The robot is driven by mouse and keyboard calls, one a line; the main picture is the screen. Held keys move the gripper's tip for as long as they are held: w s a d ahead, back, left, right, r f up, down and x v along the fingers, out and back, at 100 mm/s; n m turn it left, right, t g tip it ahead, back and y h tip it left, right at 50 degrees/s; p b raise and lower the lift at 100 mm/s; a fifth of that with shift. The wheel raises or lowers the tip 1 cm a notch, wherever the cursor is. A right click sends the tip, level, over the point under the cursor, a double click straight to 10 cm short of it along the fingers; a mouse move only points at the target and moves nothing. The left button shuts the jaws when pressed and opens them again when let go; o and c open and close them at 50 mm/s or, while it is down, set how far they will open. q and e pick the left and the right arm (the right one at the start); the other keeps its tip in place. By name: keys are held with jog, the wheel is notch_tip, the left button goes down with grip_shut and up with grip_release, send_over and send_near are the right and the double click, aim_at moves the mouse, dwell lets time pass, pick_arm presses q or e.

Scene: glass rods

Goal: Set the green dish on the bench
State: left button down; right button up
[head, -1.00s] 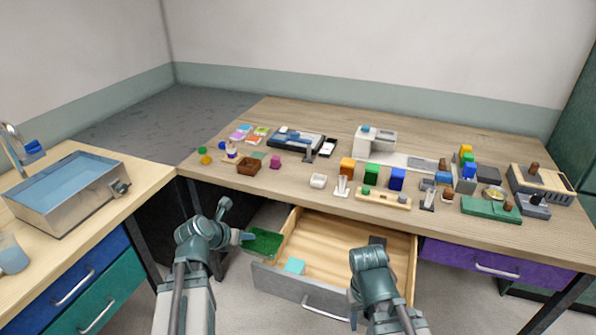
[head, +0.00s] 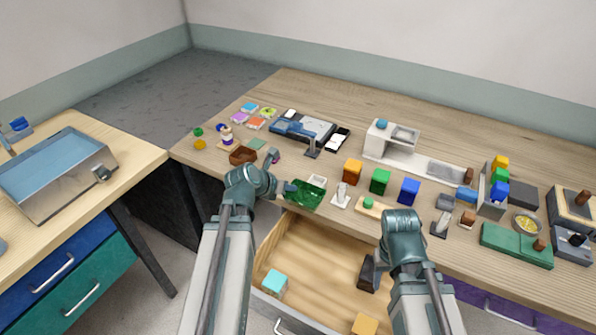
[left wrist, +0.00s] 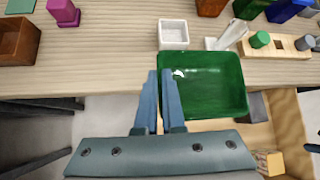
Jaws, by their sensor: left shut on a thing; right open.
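The green dish (head: 307,195) is a shallow rectangular tray. My left gripper (head: 287,189) is shut on its left rim and holds it at the bench's front edge, above the back of the open drawer. In the left wrist view the dish (left wrist: 210,85) appears empty, with its far side over the wooden bench (left wrist: 110,80) and its near side past the edge. Whether it touches the bench top (head: 340,100) I cannot tell. My right gripper (head: 368,273) is open over the drawer, partly hidden by its arm.
A small white box (left wrist: 173,34) and a white stand (head: 341,195) are close behind the dish. A brown box (head: 242,155) and magenta block (left wrist: 63,12) lie left. The open drawer (head: 315,250) holds a cyan block (head: 274,282) and an orange block (head: 364,325).

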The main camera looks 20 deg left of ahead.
pick_arm(q)
jog(key=w+a, duration=0.3)
jog(key=w, duration=0.1)
jog(key=w+a+f+b, duration=0.1)
jog(key=w+a, duration=0.2)
jog(key=w, duration=0.1)
jog(key=w+a, duration=0.3)
jog(key=w, duration=0.1)
jog(key=shift+f, duration=0.15)
jog(key=f+b, duration=0.3)
jog(key=b, duration=0.1)
jog(key=shift+w+a+f, duration=0.3)
jog(key=shift+w+a, duration=0.05)
jog(key=shift+w, duration=0.05)
jog(key=shift+f, duration=0.25)
jog(key=c, duration=1)
grip_release()
jog(key=shift+r, duration=0.1)
